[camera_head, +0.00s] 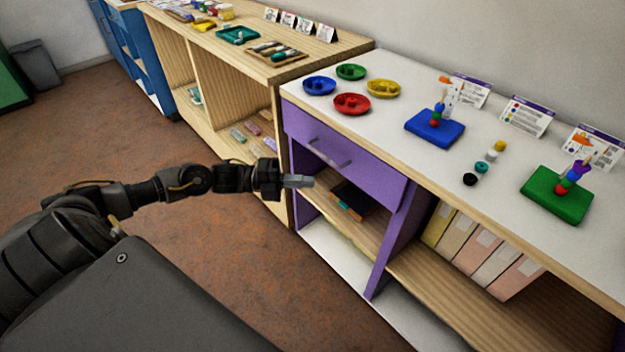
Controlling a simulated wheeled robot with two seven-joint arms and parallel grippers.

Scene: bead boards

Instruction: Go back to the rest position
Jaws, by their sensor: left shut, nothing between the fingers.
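My left gripper (299,181) reaches out from the left at the end of my black arm. Its fingers are together and hold nothing. It is in front of the purple drawer cabinet, just left of and below the drawer handle (330,153) in the picture; I cannot tell if it touches anything. The purple drawer (370,176) looks shut. My right gripper is not in view. On the white counter (480,235), a blue board (420,128) and a green board (543,202) each carry an upright peg with coloured beads.
Blue (319,86), green (351,72), yellow (383,89) and red (352,104) dishes stand at the counter's left end. Loose beads (481,168) lie between the boards. Cards (527,116) stand along the wall. A wooden shelf (215,75) adjoins left. The brown floor (110,140) is clear.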

